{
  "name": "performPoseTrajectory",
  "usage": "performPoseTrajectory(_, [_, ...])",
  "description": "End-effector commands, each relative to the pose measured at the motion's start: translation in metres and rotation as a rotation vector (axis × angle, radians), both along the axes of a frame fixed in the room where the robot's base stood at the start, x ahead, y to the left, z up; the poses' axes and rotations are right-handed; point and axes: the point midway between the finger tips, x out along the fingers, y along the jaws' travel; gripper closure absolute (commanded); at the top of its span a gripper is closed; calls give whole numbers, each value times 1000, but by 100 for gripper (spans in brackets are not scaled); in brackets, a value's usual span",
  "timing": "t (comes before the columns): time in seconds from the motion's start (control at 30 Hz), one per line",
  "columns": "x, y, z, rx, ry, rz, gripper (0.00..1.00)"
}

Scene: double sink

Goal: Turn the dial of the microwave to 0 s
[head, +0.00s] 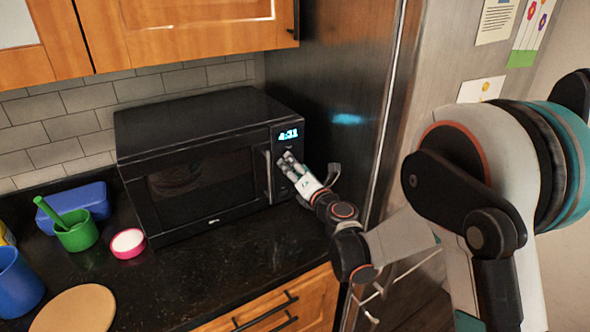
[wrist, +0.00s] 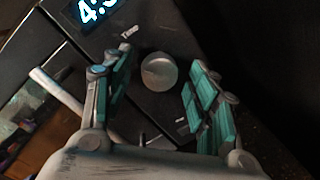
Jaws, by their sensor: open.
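The black microwave (head: 210,165) stands on the dark counter with its door closed. Its lit display (head: 288,134) reads 4:31 in the head view; part of it also shows in the wrist view (wrist: 92,10). The round grey dial (wrist: 159,72) is on the control panel in the wrist view. My gripper (wrist: 150,88) is open, with its teal-padded fingers to the left and right of the dial and a visible space on each side. In the head view my gripper (head: 288,166) is at the panel's lower part and hides the dial.
The door handle (wrist: 55,90) is close to the left finger. A fridge (head: 340,110) stands right of the microwave. A green cup (head: 77,236), a pink-rimmed bowl (head: 128,243) and a blue box (head: 85,203) are at left. The counter before the microwave is clear.

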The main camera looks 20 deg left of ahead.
Motion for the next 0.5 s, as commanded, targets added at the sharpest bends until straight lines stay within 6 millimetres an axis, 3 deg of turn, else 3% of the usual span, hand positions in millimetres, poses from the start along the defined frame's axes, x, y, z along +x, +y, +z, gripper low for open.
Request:
performPoseTrajectory(0.03, [0, 0, 0, 0, 0, 0, 53])
performPoseTrajectory(0.2, [0, 0, 0, 0, 0, 0, 91])
performPoseTrajectory(0.5, [0, 0, 0, -9, -12, -1, 91])
